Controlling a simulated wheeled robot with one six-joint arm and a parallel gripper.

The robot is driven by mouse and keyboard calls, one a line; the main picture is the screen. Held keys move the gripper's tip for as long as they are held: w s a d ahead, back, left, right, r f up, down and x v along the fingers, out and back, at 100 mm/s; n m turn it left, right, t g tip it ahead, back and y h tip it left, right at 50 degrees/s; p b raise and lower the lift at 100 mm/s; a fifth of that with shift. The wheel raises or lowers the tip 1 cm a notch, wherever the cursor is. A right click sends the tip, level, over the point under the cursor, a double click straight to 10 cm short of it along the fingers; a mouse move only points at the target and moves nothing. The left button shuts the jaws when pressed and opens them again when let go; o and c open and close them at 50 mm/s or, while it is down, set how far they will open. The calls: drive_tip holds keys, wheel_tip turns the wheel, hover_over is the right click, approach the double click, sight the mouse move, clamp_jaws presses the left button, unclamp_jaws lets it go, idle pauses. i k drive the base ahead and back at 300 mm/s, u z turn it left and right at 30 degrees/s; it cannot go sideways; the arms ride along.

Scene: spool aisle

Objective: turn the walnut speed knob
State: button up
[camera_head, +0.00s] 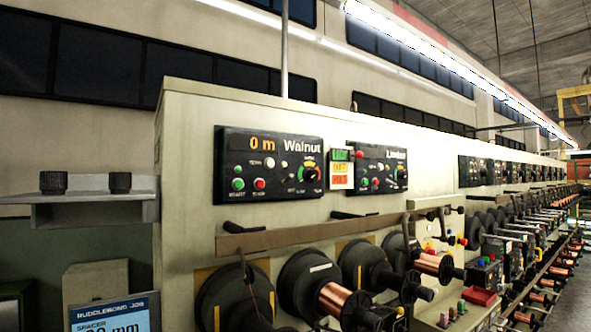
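The Walnut panel (268,165) is a black control panel on the cream machine face, with "0 m" in orange and the word "Walnut". The walnut speed knob (309,174) is a small dark dial with a coloured arc at the panel's right side. Its exact pointer setting is too small to read. A green button (238,184) and a red button (260,184) sit at the panel's lower left. My gripper is not in view, and nothing covers the knob.
A second panel, Linden (378,169), has a similar dial, with a label card (341,168) between the panels. Below, a brown rail (300,236) and several spools, some with copper wire (343,301), jut out. A grey shelf (90,197) stands at left.

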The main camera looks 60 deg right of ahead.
sight(310, 175)
drive_tip(key=u, duration=0.05)
drive_tip(key=k, duration=0.75)
drive_tip(key=u, duration=0.9)
drive_tip(key=i, duration=0.85)
drive_tip(key=z, duration=2.65)
